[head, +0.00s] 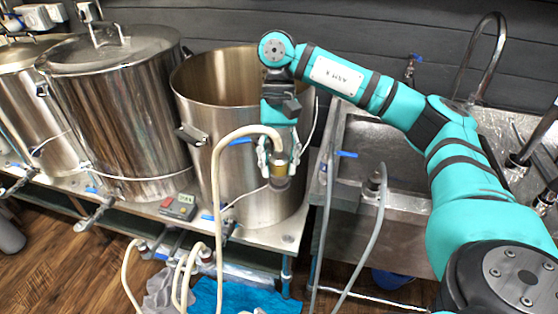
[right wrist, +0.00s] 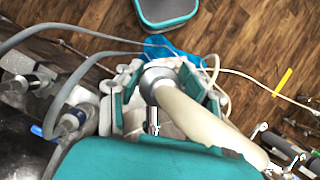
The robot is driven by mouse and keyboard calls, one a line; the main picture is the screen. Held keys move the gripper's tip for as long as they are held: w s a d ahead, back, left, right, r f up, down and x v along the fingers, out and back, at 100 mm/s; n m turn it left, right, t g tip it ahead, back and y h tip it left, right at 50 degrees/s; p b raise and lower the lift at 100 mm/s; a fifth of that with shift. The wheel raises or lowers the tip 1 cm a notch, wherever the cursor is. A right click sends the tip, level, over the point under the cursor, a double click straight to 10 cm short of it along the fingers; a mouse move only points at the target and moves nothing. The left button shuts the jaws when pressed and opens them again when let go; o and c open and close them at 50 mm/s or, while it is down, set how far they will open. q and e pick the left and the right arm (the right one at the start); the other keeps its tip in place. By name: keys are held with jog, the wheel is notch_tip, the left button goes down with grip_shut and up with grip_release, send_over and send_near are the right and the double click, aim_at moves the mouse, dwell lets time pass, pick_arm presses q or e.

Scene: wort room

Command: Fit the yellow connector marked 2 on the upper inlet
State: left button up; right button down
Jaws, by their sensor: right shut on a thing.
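My right gripper (head: 279,165) is shut on a connector with a yellow band (head: 279,171), held in front of the open steel kettle (head: 255,190). A thick cream hose runs from the connector and loops down to the left. In the right wrist view, the fingers (right wrist: 152,100) sit on both sides of the grey connector end (right wrist: 160,77), with the cream hose (right wrist: 205,122) leading away. No number is readable. A blue handle (head: 240,141) shows beside the hose at the kettle's front; its fitting is mostly hidden, and I cannot tell if it is the upper inlet. My left gripper is out of view.
Lidded kettles (head: 120,120) stand to the left. A steel sink (head: 385,150) with grey hoses is right of the open kettle. A small controller box (head: 180,207) and a lower blue-handled valve (head: 228,227) are at the bench's front. More cream hoses hang below.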

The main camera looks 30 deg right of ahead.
jog(key=shift+f+b, duration=0.35)
jog(key=shift+f, duration=0.1)
jog(key=c, duration=0.7)
grip_release()
jog(key=shift+c, duration=0.2)
jog(key=v, duration=1.2)
